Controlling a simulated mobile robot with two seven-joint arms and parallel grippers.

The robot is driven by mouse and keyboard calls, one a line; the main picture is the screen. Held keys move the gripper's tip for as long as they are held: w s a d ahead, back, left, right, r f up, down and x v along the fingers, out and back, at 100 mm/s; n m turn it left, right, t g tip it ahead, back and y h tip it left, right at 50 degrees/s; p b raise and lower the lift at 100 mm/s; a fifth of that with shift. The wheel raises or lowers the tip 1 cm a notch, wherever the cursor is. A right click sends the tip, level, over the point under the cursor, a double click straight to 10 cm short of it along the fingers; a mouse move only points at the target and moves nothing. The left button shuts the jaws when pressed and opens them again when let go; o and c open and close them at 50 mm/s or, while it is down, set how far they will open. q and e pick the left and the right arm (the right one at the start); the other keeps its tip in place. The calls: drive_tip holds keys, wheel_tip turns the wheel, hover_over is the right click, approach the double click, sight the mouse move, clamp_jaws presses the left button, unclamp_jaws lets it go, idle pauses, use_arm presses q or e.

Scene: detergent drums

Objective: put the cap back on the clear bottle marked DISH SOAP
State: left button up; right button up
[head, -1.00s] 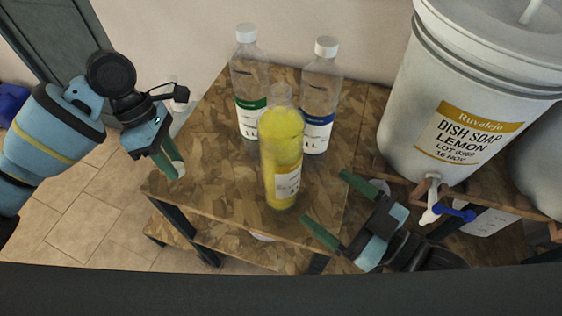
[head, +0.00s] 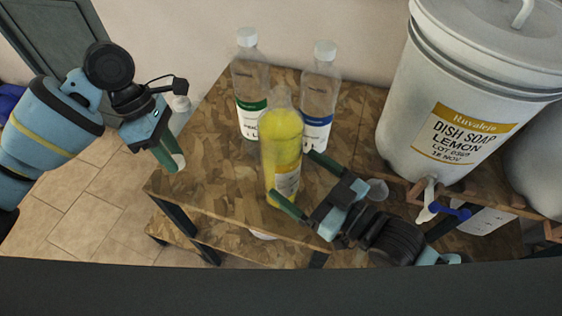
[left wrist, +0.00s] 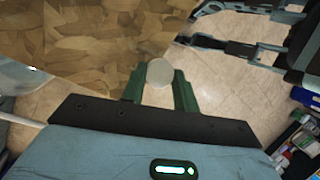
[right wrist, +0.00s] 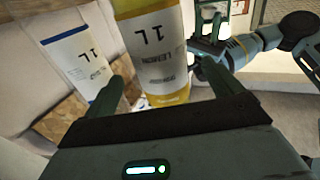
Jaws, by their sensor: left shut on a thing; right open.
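The clear bottle of yellow liquid (head: 281,145) stands upright on the table, its neck open with no cap. Its label shows in the right wrist view (right wrist: 155,55), upside down, with "1L" and what looks like "LEMON". My left gripper (head: 172,160), left of the table top's edge in the head view, is shut on a white round cap (left wrist: 160,73). The cap is partly hidden behind a finger in the head view. My right gripper (head: 292,176) is open at the yellow bottle's right side, its fingertips reaching to either side of the lower body. I cannot tell whether they touch.
Two capped clear bottles, green-labelled (head: 250,90) and blue-labelled (head: 319,90), stand behind the yellow one. A large white DISH SOAP LEMON drum (head: 440,110) with a blue-handled tap (head: 450,211) stands right. The table's front left is clear.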

sight(281, 162)
use_arm(q)
drive_tip(key=shift+r, duration=0.15)
use_arm(e)
drive_tip(key=shift+w+a+r, duration=0.1)
drive_tip(key=shift+w+a, duration=0.05)
use_arm(q)
drive_tip(key=shift+w+r+p, duration=0.15)
drive_tip(key=shift+r+p, duration=0.3)
drive_tip(key=shift+r, duration=0.4)
use_arm(e)
drive_tip(key=x, duration=0.4)
drive_tip(key=shift+w+a, duration=0.2)
drive_tip(key=shift+a, duration=0.1)
drive_tip(key=c, duration=1.9)
drive_tip(key=shift+r, duration=0.25)
